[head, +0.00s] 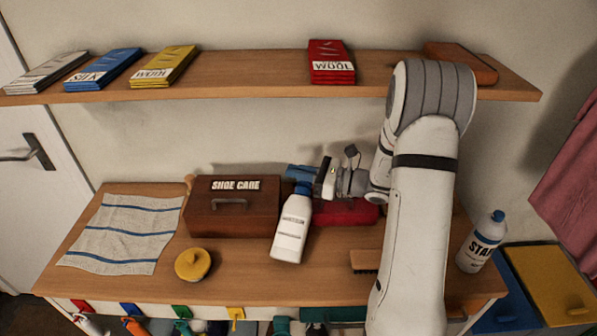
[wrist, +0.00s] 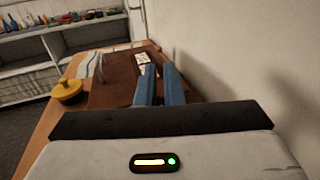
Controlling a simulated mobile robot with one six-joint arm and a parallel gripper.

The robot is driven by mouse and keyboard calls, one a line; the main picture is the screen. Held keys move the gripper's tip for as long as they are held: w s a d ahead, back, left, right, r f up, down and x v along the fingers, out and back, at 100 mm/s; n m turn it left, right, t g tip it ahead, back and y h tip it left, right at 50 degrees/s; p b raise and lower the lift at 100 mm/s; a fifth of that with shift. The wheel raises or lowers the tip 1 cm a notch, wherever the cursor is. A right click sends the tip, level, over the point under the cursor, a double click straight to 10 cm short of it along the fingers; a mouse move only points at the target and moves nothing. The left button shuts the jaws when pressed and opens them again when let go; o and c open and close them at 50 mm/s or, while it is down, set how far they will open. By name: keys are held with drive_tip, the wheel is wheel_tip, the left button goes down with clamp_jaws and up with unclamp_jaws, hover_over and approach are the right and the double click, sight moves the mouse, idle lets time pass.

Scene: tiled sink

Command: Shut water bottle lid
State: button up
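A white bottle (head: 292,228) with a blue top (head: 303,188) stands on the wooden worktop in front of the shoe care box. My gripper (head: 299,172) reaches in from the right, its blue fingers at the bottle's top. The fingers overlap the blue top in the head view, so the lid's state and any contact are unclear. In the wrist view my gripper (wrist: 159,82) shows two blue fingers with a narrow gap between them. The bottle is not visible there. A second white bottle (head: 482,243) with a blue cap stands at the worktop's right end.
The brown shoe care box (head: 232,212) is left of the bottle. A red object (head: 348,213) and a brush (head: 365,261) lie to the right. A yellow round tin (head: 193,264) and a striped cloth (head: 122,235) are at left. A shelf (head: 250,90) runs above.

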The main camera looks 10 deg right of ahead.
drive_tip(key=o, duration=0.4)
drive_tip(key=shift+d, duration=0.1)
drive_tip(key=b+v, duration=0.1)
drive_tip(key=v, duration=0.6)
drive_tip(key=shift+s+d, duration=0.2)
drive_tip(key=shift+d, duration=0.05)
drive_tip(key=shift+c, duration=0.2)
